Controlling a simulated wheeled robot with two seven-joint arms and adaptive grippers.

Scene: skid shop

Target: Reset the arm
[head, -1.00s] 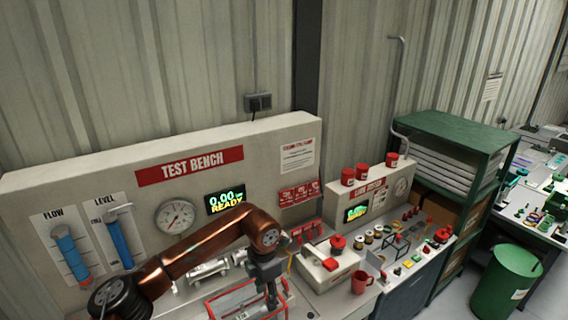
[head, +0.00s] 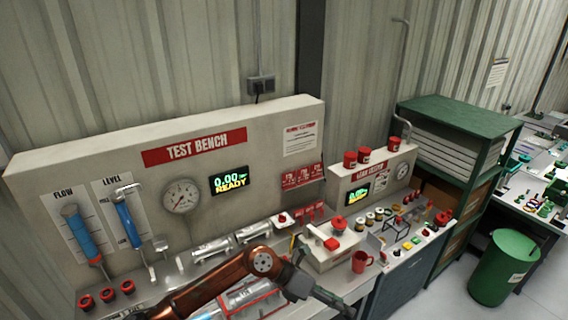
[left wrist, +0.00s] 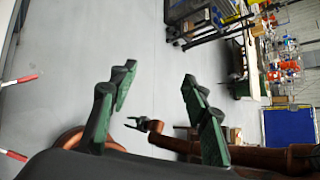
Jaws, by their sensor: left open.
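My left gripper (head: 335,303) is at the bottom of the head view, in front of the bench's right part. Its copper arm comes in from lower left and partly hides a red-edged tray (head: 255,299). In the left wrist view the left gripper (left wrist: 158,84) has its two green-padded fingers wide apart with nothing between them, over bare grey floor. A small dark gripper on a copper arm, seemingly my right gripper (left wrist: 138,123), shows beyond; it is too small to judge its jaws.
The test bench panel (head: 135,185) stands behind the arm. The leak tester (head: 340,190), a red mug (head: 361,261) and a box with a red handle (head: 335,257) are to the right. A green shelf (head: 455,115) and green bin (head: 505,267) stand farther right.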

